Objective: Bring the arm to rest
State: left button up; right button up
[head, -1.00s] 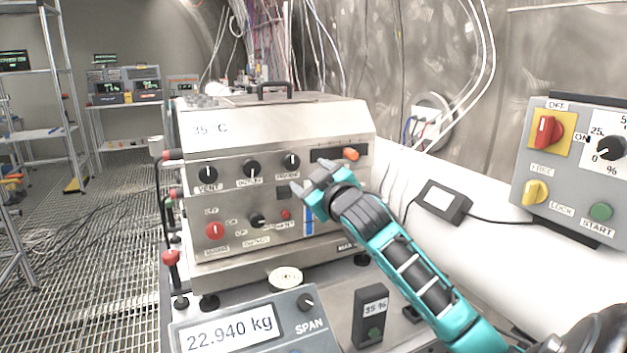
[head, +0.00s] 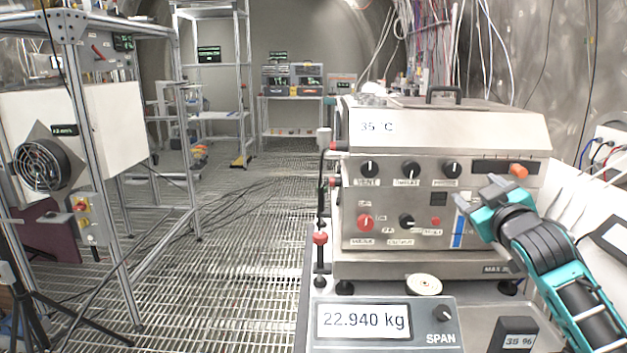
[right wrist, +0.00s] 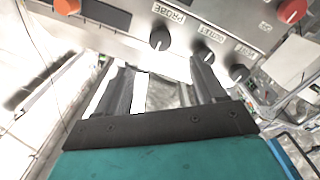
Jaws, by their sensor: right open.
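My right arm comes in from the lower right of the head view. Its teal and dark grey gripper (head: 474,197) is in front of the right part of a steel machine's front panel (head: 385,195). In the right wrist view the two dark fingers (right wrist: 160,85) stand apart with nothing between them. The panel's black knobs (right wrist: 160,38) lie beyond the fingertips. I cannot tell whether the fingers touch the panel. My left gripper is not in view.
A scale display (head: 363,321) reading 22.940 kg stands before the machine, with a small dark box (head: 513,337) to its right. A metal rack with a fan (head: 48,165) stands at the left. The grating floor (head: 220,270) between is largely clear, with cables across it.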

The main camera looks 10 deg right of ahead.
jog(key=s+a+f+g, duration=0.1)
jog(key=a+f, duration=0.1)
jog(key=f, duration=0.2)
jog(key=s+a+f+g+y, duration=0.1)
jog(key=s+a+f, duration=0.1)
jog(key=a+f, duration=0.1)
jog(key=s+a+f+g, duration=0.1)
jog(key=a+f, duration=0.1)
jog(key=f, duration=0.4)
jog(key=shift+s+a+f+g+y, duration=0.1)
jog(key=shift+s+a+g+y, duration=0.1)
jog(key=shift+g+y, duration=0.15)
jog(key=s+a+f+g+y, duration=0.1)
jog(key=s+a+f+g, duration=0.2)
jog(key=s+a+f, duration=0.45)
jog(key=s+a+f+m+g+y, duration=0.1)
jog(key=s+a+f+g, duration=0.25)
jog(key=s, duration=0.65)
jog(key=s+a+f+g+y, duration=0.25)
jog(key=s+a+f, duration=0.35)
jog(key=s, duration=0.3)
jog(key=w+a+f+t+y, duration=0.1)
jog(key=w+a+f+t, duration=0.2)
jog(key=w+f+t, duration=0.3)
jog(key=shift+w+f, duration=0.6)
jog(key=shift+f, duration=0.55)
jog(key=shift+c, duration=0.4)
